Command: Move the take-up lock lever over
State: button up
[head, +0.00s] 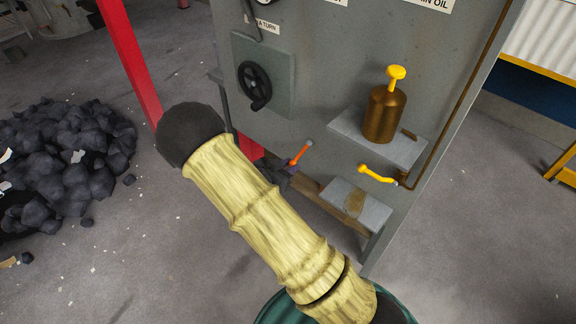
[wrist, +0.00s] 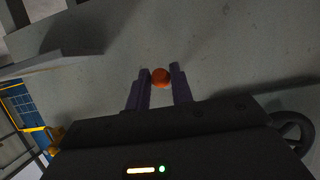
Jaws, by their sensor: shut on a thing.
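The take-up lock lever (head: 300,154) is a short orange-red handle with a grey end, low on the front of the grey machine cabinet in the head view. It slants up to the right. In the wrist view the lever (wrist: 160,78) shows as a round orange end between my two purple fingers. My gripper (wrist: 159,72) is shut on it, close to the grey panel. In the head view my gripper (head: 284,171) is a small dark shape at the lever's lower end, partly hidden behind my yellow-sleeved arm. The lever's pivot is not clear to see.
A brass oil pot (head: 384,114) with a yellow knob stands on a shelf right of the lever. A yellow handle (head: 377,175) sits below it, above a lower grey step (head: 358,207). A black handwheel (head: 255,84) is up left. A coal heap (head: 62,160) lies far left.

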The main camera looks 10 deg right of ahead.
jog(key=shift+w+d+f, duration=0.15)
jog(key=shift+f, duration=0.45)
jog(key=shift+b, duration=0.3)
jog(key=shift+w+d+f+b, duration=0.2)
jog(key=shift+d+f+b, duration=0.15)
jog(key=shift+f, duration=0.15)
jog(key=shift+w+d+f+b, duration=0.15)
jog(key=shift+d+f+b, duration=0.05)
jog(key=shift+f+b, duration=0.2)
jog(key=shift+w+d+f, duration=0.1)
jog(key=shift+w+d+f+b, duration=0.6)
jog(key=shift+d+f, duration=0.15)
jog(key=shift+d, duration=0.05)
jog(key=o, duration=0.8)
jog(key=shift+o, duration=0.2)
